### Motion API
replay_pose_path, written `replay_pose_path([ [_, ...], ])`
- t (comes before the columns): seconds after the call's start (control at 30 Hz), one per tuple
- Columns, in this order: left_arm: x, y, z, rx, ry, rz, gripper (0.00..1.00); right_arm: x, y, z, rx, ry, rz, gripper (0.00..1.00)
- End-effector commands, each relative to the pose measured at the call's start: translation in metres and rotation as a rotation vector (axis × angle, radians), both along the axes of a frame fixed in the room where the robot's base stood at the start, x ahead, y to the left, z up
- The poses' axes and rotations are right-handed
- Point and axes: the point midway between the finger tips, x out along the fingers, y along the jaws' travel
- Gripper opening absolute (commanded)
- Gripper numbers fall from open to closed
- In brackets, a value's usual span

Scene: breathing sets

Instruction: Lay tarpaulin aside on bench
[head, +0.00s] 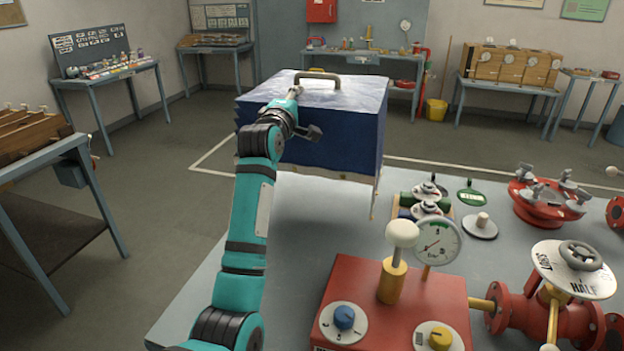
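The tarpaulin (340,148) is a dark blue cover with a paler, creased top. It drapes over a box-shaped form at the far left end of the grey bench (320,235), and what is under it is hidden. A grey-brown handle (317,76) stands up from its top. My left gripper (296,92) reaches from the near left to the tarpaulin's top near the handle. Its fingers are small and partly hidden by the wrist, so I cannot tell whether they touch or grip anything. My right gripper is out of view.
A red box with a gauge (437,241) and knobs stands at the bench front. The bench between tarpaulin and red box is bare.

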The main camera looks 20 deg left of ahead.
Motion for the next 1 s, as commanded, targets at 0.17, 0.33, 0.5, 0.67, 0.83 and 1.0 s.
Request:
replay_pose_path([
  [0.17, 0.0, 0.001, -0.031, 0.001, 0.0, 0.001, 0.0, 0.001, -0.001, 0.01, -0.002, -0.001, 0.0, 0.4],
  [0.33, -0.001, 0.001, -0.048, 0.0, -0.002, 0.001, 0.0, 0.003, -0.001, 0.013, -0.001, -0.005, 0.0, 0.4],
  [0.5, 0.0, 0.001, -0.07, 0.001, 0.002, 0.001, 0.0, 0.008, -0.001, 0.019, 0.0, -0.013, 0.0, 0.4],
  [0.67, -0.001, 0.001, -0.083, -0.001, -0.004, 0.001, 0.0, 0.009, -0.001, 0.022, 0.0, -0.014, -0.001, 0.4],
  [0.83, -0.001, 0.001, -0.084, -0.001, -0.005, 0.001, 0.0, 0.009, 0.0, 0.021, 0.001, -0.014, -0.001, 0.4],
  [1.0, 0.0, 0.0, -0.087, 0.0, 0.003, 0.0, 0.38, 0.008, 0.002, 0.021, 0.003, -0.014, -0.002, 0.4],
])
